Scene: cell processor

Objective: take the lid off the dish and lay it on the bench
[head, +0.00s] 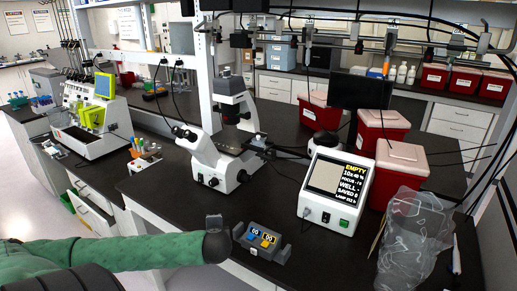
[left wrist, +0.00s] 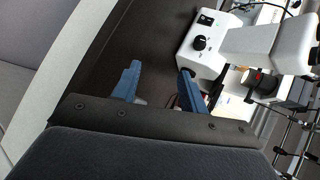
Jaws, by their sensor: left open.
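My left arm comes in from the left in the head view, and its dark wrist end (head: 216,244) is over the front edge of the bench (head: 165,205). In the left wrist view my left gripper (left wrist: 160,69) has its two blue fingers apart, with nothing between them but the dark bench top behind. The white microscope (head: 215,160) stands beyond it; its base also shows in the left wrist view (left wrist: 205,45). I cannot make out the dish or its lid in either view. My right gripper is not in view.
A white display unit (head: 334,190) reads EMPTY. A clear bag (head: 410,235) and red bins (head: 400,170) stand at the right.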

